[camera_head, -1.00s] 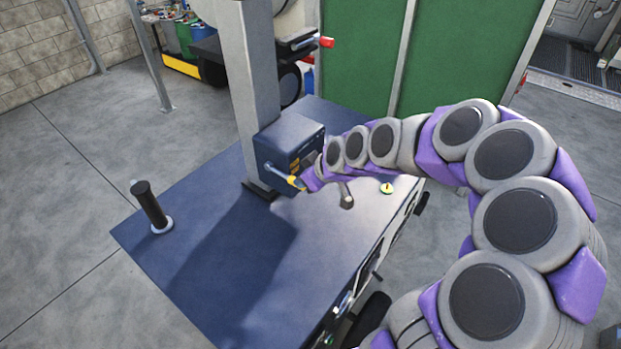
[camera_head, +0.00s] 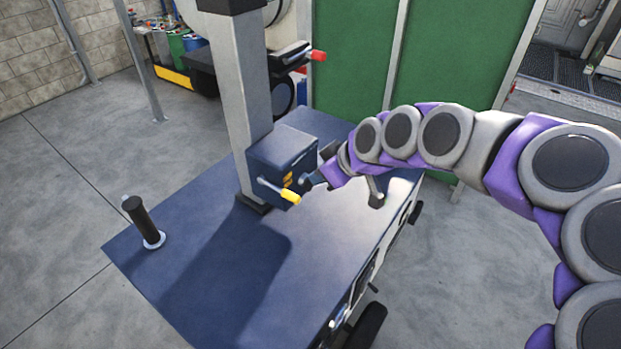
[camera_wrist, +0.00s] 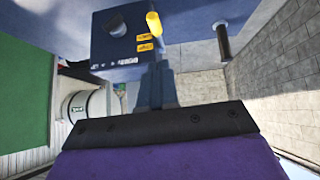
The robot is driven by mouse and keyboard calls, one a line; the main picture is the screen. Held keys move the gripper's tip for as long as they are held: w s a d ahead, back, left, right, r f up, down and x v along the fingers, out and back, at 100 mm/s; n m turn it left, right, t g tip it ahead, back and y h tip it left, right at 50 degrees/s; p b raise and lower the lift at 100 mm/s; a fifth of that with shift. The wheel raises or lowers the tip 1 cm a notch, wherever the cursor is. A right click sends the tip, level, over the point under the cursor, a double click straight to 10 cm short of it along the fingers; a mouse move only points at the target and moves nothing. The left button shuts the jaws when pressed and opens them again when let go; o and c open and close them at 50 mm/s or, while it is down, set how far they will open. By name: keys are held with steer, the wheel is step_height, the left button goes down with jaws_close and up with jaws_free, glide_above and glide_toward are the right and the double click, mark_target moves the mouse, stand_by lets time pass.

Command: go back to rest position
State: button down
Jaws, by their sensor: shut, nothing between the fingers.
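My gripper (camera_head: 308,183) shows small at the end of my purple and grey arm in the head view, just right of a lever with a yellow grip (camera_head: 290,196). The lever sticks out of a dark blue box (camera_head: 283,158) on a grey post. In the wrist view my gripper (camera_wrist: 157,68) points at the box (camera_wrist: 112,50), with its fingers together and nothing seen between them. The yellow grip (camera_wrist: 154,23) stands just beyond the fingertips there. The gripper looks apart from the lever, though the gap is small.
The box and post (camera_head: 238,95) stand on a blue cart top (camera_head: 210,270). A black upright handle (camera_head: 142,220) is at its left. A red-tipped lever (camera_head: 318,56) is behind the post. Green panels (camera_head: 445,60) stand at the back. Floor is clear to the left.

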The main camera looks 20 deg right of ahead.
steer(key=shift+s+a+r, duration=0.15)
steer(key=shift+a, duration=0.1)
stand_by(0.3)
steer(key=s+a+f+m+g+h+b, duration=0.1)
steer(key=s+a+f+g+b, duration=0.2)
steer(key=s, duration=0.5)
steer(key=s+a+f+m+g+h+b, duration=0.1)
steer(key=s+a+f+g, duration=0.1)
steer(key=s+a+f, duration=0.45)
steer(key=s+d+f+m+g+h+b, duration=0.1)
steer(key=s+f+m+g, duration=0.1)
steer(key=s, duration=0.5)
steer(key=s+d+f+m+g+h+b, duration=0.1)
steer(key=s+d+m+g, duration=0.1)
steer(key=s, duration=0.6)
steer(key=shift+f+m+b, duration=0.3)
steer(key=shift+f+b, duration=0.05)
steer(key=shift+b, duration=0.05)
steer(key=shift+a, duration=0.15)
